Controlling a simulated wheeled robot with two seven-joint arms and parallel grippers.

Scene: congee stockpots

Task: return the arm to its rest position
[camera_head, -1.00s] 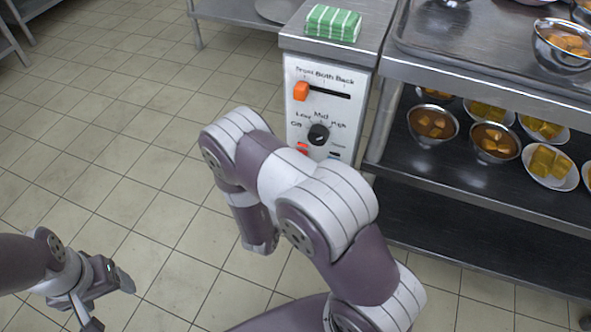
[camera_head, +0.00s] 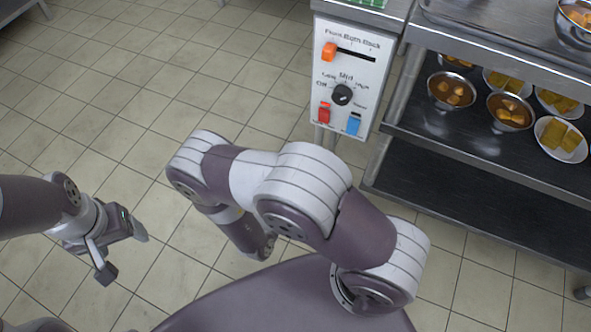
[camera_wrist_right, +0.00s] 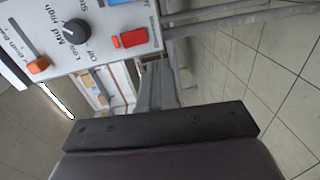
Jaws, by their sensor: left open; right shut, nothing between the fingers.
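My right arm (camera_head: 300,195) is bent in front of me in the head view, its upper links grey and mauve. Its gripper is hidden there. In the right wrist view my right gripper (camera_wrist_right: 157,88) shows as narrow grey fingers beyond a dark bar, shut with nothing between them. It points toward the lower side of the control panel, and I cannot tell the gap. My left gripper (camera_head: 122,250) hangs at the lower left of the head view, open and empty over the floor.
A white control panel (camera_head: 345,110) has an orange slider (camera_head: 329,51), a black dial (camera_head: 342,94), a red switch (camera_head: 324,112) and a blue switch (camera_head: 353,123). Right of it, a steel shelf (camera_head: 460,150) holds several bowls. Tiled floor is clear at left.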

